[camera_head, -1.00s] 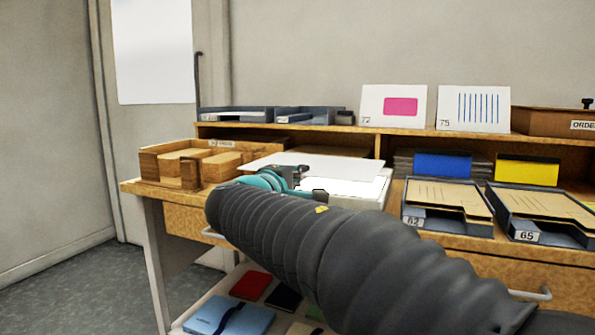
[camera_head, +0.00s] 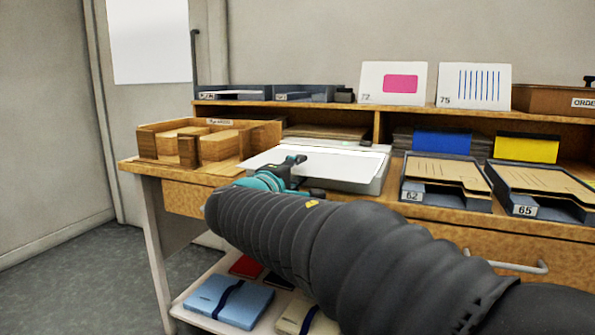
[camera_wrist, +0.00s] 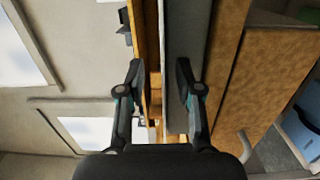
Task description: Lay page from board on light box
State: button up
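The white page (camera_head: 335,163) lies flat over the light box (camera_head: 372,186) in the head view and covers most of its top. The page overhangs the box to the left; whether it touches the top all over is hard to tell. My gripper (camera_head: 303,177) is at the page's front left edge, with one finger above the page's level and the other lower. In the wrist view my gripper (camera_wrist: 160,75) has its fingers spread apart, with no page clearly pinched between them. My arm hides part of the box's front.
A wooden sorter (camera_head: 205,145) stands close to the left. Trays 62 (camera_head: 440,198) and 65 (camera_head: 540,215) stand to the right. Cards 72 (camera_head: 393,83) and 75 (camera_head: 474,86) stand on the shelf above. A white board (camera_head: 150,42) hangs at the left.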

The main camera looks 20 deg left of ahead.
jog(key=s+a, duration=0.1)
jog(key=s, duration=1.1)
jog(key=shift+a, duration=0.4)
